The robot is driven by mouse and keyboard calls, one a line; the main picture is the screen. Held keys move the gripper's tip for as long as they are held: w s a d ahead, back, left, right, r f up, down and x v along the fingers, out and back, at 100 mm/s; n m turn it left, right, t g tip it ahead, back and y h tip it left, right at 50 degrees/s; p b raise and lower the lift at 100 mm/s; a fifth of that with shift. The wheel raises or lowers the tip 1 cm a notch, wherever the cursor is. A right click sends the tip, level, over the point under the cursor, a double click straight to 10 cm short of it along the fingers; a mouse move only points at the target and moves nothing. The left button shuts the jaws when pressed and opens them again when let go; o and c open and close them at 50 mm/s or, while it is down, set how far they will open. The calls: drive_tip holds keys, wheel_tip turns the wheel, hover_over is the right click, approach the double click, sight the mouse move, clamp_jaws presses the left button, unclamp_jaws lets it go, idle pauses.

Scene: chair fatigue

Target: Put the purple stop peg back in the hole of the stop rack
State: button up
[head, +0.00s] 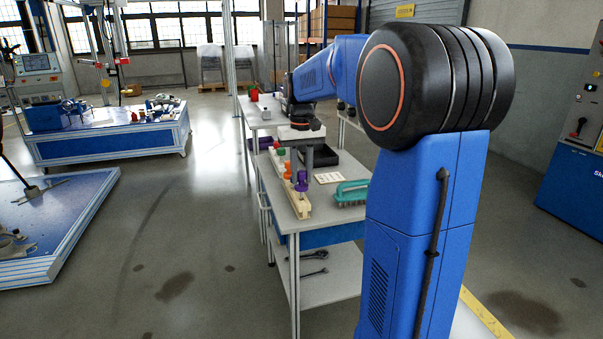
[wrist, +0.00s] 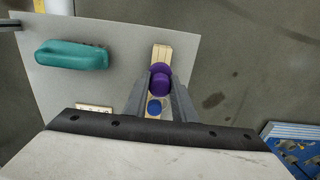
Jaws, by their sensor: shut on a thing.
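The purple stop peg (head: 302,186) shows at the near end of the pale wooden stop rack (head: 301,209), on the bench top. My gripper (head: 302,170) points down over the rack with its fingers at the peg's head. In the wrist view, the two grey fingers of my gripper (wrist: 163,95) are shut on the purple peg (wrist: 160,72), over the wooden rack (wrist: 161,52). A blue disc (wrist: 154,107) shows behind the peg. I cannot tell whether the peg's lower end is in the hole or above it.
Orange (head: 287,169) and red pegs stand farther along the rack. A teal brush (head: 351,192) and a pale card with holes (head: 328,177) lie to the right. A black tray (head: 322,157) is behind. The bench top's left edge (head: 268,190) is close to the rack.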

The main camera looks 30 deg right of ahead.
sight(302, 180)
drive_tip(key=shift+f, duration=1.85)
drive_tip(key=o, duration=1.1)
wheel_tip(302, 180, up, 18)
drive_tip(key=shift+f, duration=0.25)
drive_tip(key=s+a+f+n+t, duration=0.1)
drive_tip(key=s+a+f, duration=0.35)
drive_tip(key=s, duration=0.35)
drive_tip(key=s+a+f+n+t, duration=0.1)
drive_tip(key=s+a+f, duration=0.2)
drive_tip(key=s+a, duration=0.35)
drive_tip(key=s+a+f+t, duration=0.1)
drive_tip(key=s+f, duration=0.3)
drive_tip(key=s, duration=0.1)
drive_tip(key=s+a+f+t, duration=0.1)
drive_tip(key=s+a+f, duration=0.1)
drive_tip(key=s+f, duration=0.3)
drive_tip(key=s+a+f+n, duration=0.1)
drive_tip(key=s+f, duration=0.4)
drive_tip(key=shift+s+a+f+t, duration=0.25)
drive_tip(key=shift+s+a+t, duration=0.1)
drive_tip(key=shift+a+t, duration=0.05)
